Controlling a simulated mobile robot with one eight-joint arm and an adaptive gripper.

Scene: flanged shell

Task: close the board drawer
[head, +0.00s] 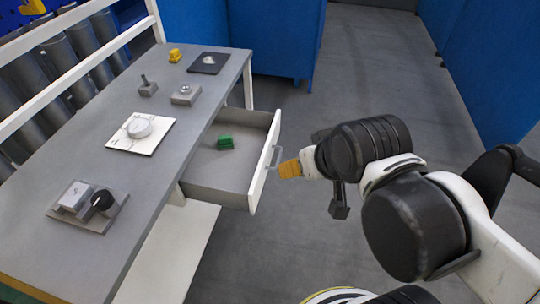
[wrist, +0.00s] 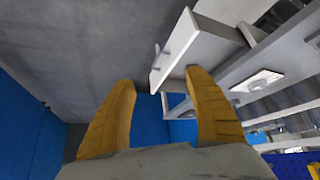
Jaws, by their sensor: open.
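The board drawer (head: 228,185) is pulled out from under the grey workbench, with a green block (head: 226,142) lying inside. Its white front panel (head: 264,165) has a thin handle (head: 274,157) on the outer face. My gripper (head: 289,169) is just right of the handle in the head view, pointing at the panel. Whether it touches the handle I cannot tell. In the wrist view the two yellow fingers (wrist: 160,76) are apart with nothing between them. The drawer front (wrist: 176,47) shows beyond the right fingertip there.
The workbench top (head: 90,235) carries a dial plate (head: 141,135), a knob-and-switch block (head: 88,206), small grey fixtures and a black pad (head: 208,63). A white lower shelf (head: 170,250) sits below. Blue partitions (head: 283,40) stand behind. Open grey floor lies around my arm.

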